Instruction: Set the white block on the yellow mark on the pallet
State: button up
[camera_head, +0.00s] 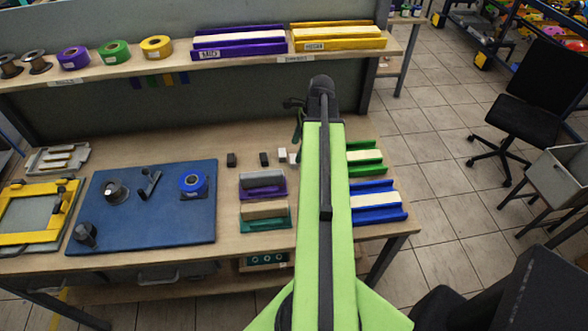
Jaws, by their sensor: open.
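A small white block (283,155) stands on the wooden workbench, just left of my green arm. My gripper (297,137) is at the far end of the arm, partly hidden by it, dark and small in view. It is open and appears just above and right of the white block; the exact gap cannot be told. I cannot make out a pallet with a yellow mark; it may be hidden behind my arm or out of view.
In front are a purple holder (262,191) and a teal holder (264,222). A blue board (140,225) and yellow frame (20,238) lie left. Green (365,171) and blue (398,213) trays lie right. A shelf (130,78) overhangs behind.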

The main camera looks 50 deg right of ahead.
aim_at(294, 158)
jog(key=b+x, duration=0.5)
jog(key=shift+f, duration=0.2)
jog(key=shift+r, duration=0.2)
grip_shut()
